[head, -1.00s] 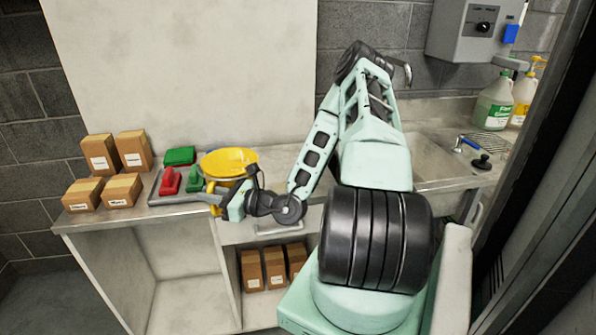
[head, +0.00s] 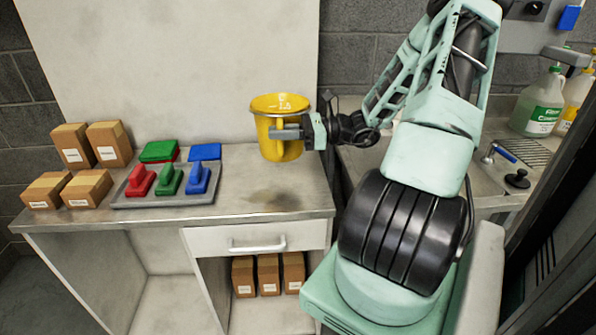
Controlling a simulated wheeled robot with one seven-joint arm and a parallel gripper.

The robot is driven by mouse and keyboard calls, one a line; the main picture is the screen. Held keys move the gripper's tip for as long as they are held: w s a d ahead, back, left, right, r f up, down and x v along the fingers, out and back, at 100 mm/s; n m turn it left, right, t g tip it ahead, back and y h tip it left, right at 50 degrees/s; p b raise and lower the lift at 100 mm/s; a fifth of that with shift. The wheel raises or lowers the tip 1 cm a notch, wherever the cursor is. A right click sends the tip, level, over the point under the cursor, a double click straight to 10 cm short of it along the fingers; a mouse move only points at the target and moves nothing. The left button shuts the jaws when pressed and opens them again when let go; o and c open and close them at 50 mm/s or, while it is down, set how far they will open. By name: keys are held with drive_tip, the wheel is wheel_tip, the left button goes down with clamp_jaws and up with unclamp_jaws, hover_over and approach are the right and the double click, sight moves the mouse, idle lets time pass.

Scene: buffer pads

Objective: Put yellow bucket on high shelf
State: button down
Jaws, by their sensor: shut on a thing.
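The yellow bucket (head: 279,141) is upright in the head view, in front of the pale back panel and above the right part of the counter. My gripper (head: 285,132) reaches it from the right and is shut on its side near the handle. The bucket appears raised off the counter, with a dark stain or shadow on the surface below it. The far finger is hidden by the bucket. No high shelf shows in this view.
A grey tray (head: 165,203) holds red, green and blue handled pads. Small brown boxes (head: 108,144) stand at the counter's left, and more (head: 268,275) sit on a low shelf under the drawer (head: 257,239). A sink and bottles (head: 541,104) are at right. The counter below the bucket is clear.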

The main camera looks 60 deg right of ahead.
drive_tip(key=shift+s+d+r, duration=0.1)
drive_tip(key=shift+s+d, duration=0.15)
drive_tip(key=shift+d, duration=0.25)
wheel_tip(320, 180, down, 10)
drive_tip(key=p, duration=0.1)
drive_tip(key=shift+r+p, duration=0.15)
drive_tip(key=shift+p, duration=0.15)
drive_tip(key=c, duration=1.4)
unclamp_jaws()
